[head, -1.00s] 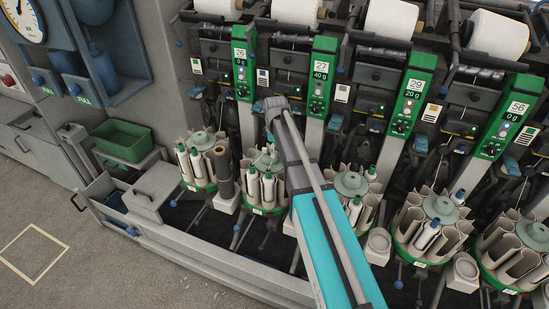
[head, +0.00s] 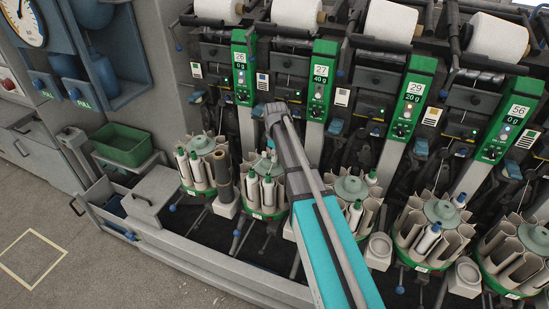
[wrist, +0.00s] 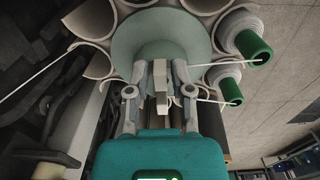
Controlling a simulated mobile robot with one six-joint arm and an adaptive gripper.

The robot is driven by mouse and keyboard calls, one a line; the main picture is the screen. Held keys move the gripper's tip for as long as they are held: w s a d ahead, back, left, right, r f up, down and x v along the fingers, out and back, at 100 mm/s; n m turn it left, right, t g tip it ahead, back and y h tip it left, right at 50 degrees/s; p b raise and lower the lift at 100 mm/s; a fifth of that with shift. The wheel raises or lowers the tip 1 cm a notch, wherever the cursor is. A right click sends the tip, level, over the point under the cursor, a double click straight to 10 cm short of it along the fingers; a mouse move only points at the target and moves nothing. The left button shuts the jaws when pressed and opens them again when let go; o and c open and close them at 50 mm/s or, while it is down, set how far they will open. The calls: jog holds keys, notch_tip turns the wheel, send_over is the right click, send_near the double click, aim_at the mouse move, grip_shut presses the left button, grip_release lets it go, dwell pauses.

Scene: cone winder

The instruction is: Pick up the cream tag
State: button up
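In the wrist view a small pale cream piece (wrist: 160,74), which looks like the cream tag, stands between the fingers of my gripper (wrist: 159,80), in front of a grey-green round hub. The fingers are apart, with a narrow gap showing on each side of the piece. I cannot tell whether either finger touches it. In the head view my arm hides the gripper tips, and I cannot make out the tag there.
Bobbin magazines (head: 267,191) with pale pockets stand in a row, close around my gripper. Two green-tipped bobbins (wrist: 246,47) sit right of it, with white threads stretched nearby. A green bin (head: 122,144) is at the left. Open floor lies at the lower left.

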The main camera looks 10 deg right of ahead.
jog(key=shift+c, duration=1)
jog(key=shift+r, duration=0.2)
jog(key=shift+r+p, duration=0.75)
jog(key=shift+p, duration=0.2)
jog(key=s+a+r+p, duration=0.1)
jog(key=s+r+p, duration=1)
jog(key=s, duration=0.3)
jog(key=shift+r, duration=0.15)
jog(key=shift+r+p, duration=1.35)
jog(key=shift+p, duration=0.2)
